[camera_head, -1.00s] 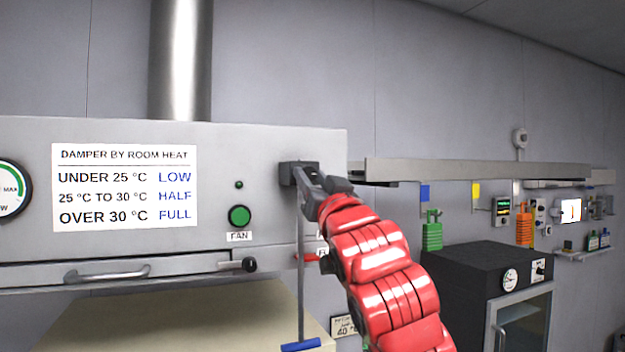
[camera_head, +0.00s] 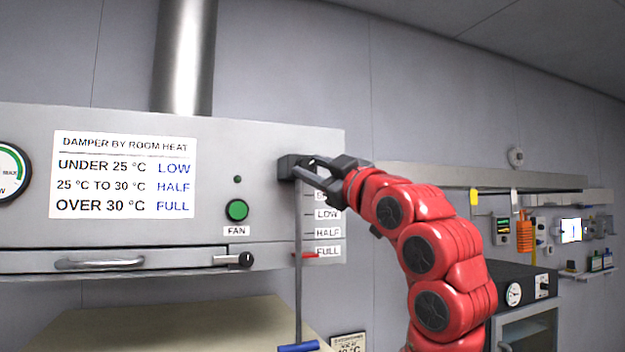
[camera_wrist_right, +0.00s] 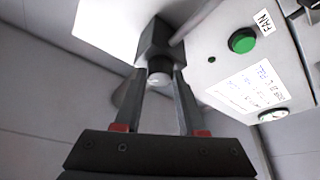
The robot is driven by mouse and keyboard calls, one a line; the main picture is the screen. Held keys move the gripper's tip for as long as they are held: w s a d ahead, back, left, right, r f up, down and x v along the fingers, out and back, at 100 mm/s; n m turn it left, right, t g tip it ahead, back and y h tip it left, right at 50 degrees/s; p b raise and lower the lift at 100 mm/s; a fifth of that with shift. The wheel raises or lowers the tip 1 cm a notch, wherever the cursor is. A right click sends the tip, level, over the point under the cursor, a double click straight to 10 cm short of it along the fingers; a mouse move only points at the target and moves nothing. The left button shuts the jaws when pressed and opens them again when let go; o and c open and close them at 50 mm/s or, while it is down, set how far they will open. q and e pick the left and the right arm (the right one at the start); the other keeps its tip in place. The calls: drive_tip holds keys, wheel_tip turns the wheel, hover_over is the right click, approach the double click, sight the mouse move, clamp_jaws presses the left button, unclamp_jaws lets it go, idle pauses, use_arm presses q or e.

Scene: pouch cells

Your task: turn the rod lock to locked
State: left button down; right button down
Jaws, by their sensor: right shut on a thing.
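The rod lock is a dark block (camera_head: 287,167) at the right of the grey hood front, at the top of a thin vertical rod (camera_head: 298,260). The rod ends in a blue handle (camera_head: 298,347). A red pointer (camera_head: 305,255) on the rod is beside the FULL label. My right gripper (camera_head: 308,168) is at the block, shut on the lock's knob. In the right wrist view its two fingers hold a round grey knob (camera_wrist_right: 160,72) under the dark block (camera_wrist_right: 153,42). The fingers partly hide the lock, and I cannot read its setting. My left gripper is not in view.
A green fan button (camera_head: 237,210) and a black-knobbed latch (camera_head: 240,259) are left of the rod. A scale of labels (camera_head: 328,232) is close to its right. A long metal shelf (camera_head: 480,177) runs along the wall behind my right arm.

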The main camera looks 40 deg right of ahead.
drive_tip(key=shift+d+r+n+g+y+p, duration=0.15)
drive_tip(key=shift+n+y, duration=0.15)
drive_tip(key=shift+n, duration=0.3)
drive_tip(key=shift+a+n+g+y+p, duration=0.15)
drive_tip(key=shift+n+y, duration=0.15)
drive_tip(key=shift+n, duration=0.3)
drive_tip(key=n+y+p, duration=0.1)
drive_tip(key=n, duration=0.2)
drive_tip(key=shift+d+r+g+p, duration=0.15)
drive_tip(key=shift+g+p, duration=0.25)
drive_tip(key=n+g+y+p, duration=0.1)
drive_tip(key=n+p, duration=0.1)
drive_tip(key=n, duration=0.1)
drive_tip(key=shift+r, duration=0.1)
drive_tip(key=shift+n+g+p, duration=0.5)
drive_tip(key=shift+n+p, duration=0.4)
drive_tip(key=shift+n, duration=0.5)
drive_tip(key=shift+f, duration=0.2)
drive_tip(key=c, duration=0.5)
unclamp_jaws()
drive_tip(key=shift+s, duration=0.1)
